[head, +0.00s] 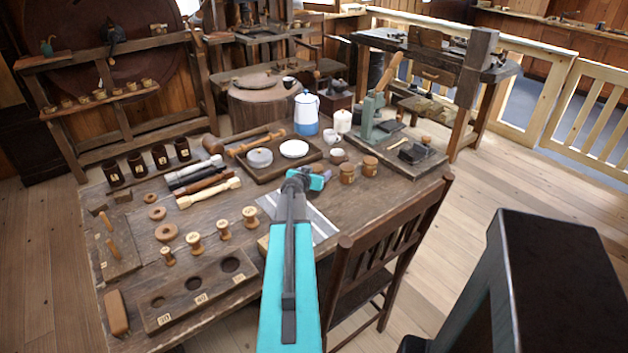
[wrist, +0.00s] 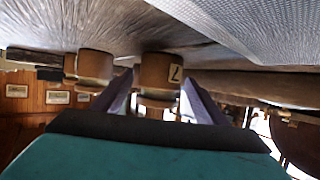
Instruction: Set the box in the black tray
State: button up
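Two round lidded wooden boxes stand at the table's right: a nearer one (head: 347,173) and a farther one (head: 370,166). The wrist view, which looks upside down, shows a wooden box labelled 7 (wrist: 158,74) between the finger lines and another (wrist: 95,66) to the left. My gripper (head: 328,181) is low over the table, just left of the nearer box. In the wrist view its two fingers (wrist: 158,100) are apart, with no clear contact on the box. A small black tray-like piece (head: 412,153) lies on the board at right; I cannot tell if it is the black tray.
A dark wooden tray (head: 262,174) behind my gripper holds a grey round piece and a white dish. A green press (head: 371,120), white candle (head: 342,121) and blue-white pot (head: 306,113) stand beyond. Spools and rods fill the left. A chair (head: 390,240) stands at the near edge.

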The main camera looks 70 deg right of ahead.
jog(key=c, duration=1.2)
jog(key=shift+o, duration=0.2)
jog(key=shift+r, duration=0.1)
